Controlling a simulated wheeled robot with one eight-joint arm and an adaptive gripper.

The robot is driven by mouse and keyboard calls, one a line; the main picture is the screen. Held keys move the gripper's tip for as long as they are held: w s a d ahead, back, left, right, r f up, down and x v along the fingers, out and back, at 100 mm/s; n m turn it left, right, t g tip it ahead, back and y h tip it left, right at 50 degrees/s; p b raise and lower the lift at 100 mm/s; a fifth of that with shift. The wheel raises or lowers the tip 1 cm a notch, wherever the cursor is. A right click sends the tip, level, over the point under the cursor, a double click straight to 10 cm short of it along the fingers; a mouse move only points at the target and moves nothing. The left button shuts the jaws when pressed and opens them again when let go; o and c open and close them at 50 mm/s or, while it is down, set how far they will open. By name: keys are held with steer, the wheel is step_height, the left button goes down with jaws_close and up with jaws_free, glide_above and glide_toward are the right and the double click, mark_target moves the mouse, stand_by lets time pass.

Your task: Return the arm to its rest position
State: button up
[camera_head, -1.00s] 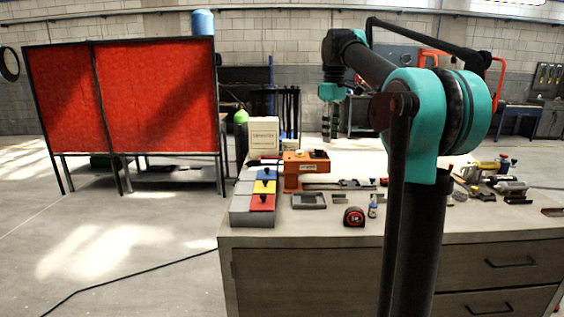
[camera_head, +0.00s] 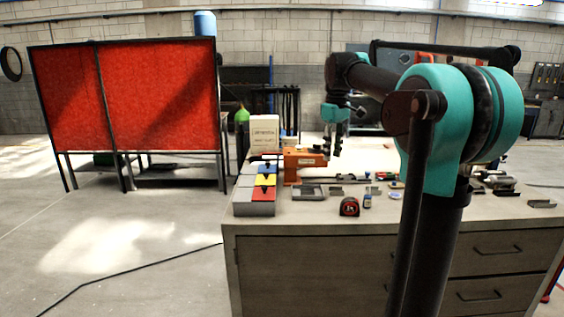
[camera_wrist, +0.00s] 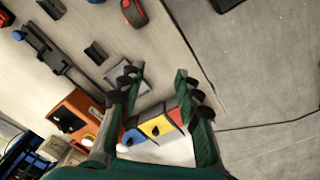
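My gripper (camera_head: 333,146) hangs above the far part of the workbench (camera_head: 300,231) in the head view, at the end of my teal and black arm. In the wrist view my gripper (camera_wrist: 156,90) has its two fingers spread apart with nothing held between them. Through the gap the bench top shows, with a small grey tray (camera_wrist: 127,78) behind the left finger.
An orange machine (camera_head: 303,163) stands on the bench near my gripper. A red tape measure (camera_head: 349,206) lies near the front edge. Several small tools lie around it. A red screen (camera_head: 160,95) stands at the left, with open floor before it.

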steer(key=s+d+f+m+t, duration=0.1)
steer(key=s+f+m, duration=0.3)
steer(key=s+f, duration=0.9)
steer(key=s+d+f+m+t, duration=0.2)
steer(key=s+f+m, duration=0.2)
steer(key=s+f, duration=0.9)
step_height(320, 180, down, 9)
steer(key=shift+s+r+m+t, duration=0.15)
steer(key=shift+s+m+t, duration=0.15)
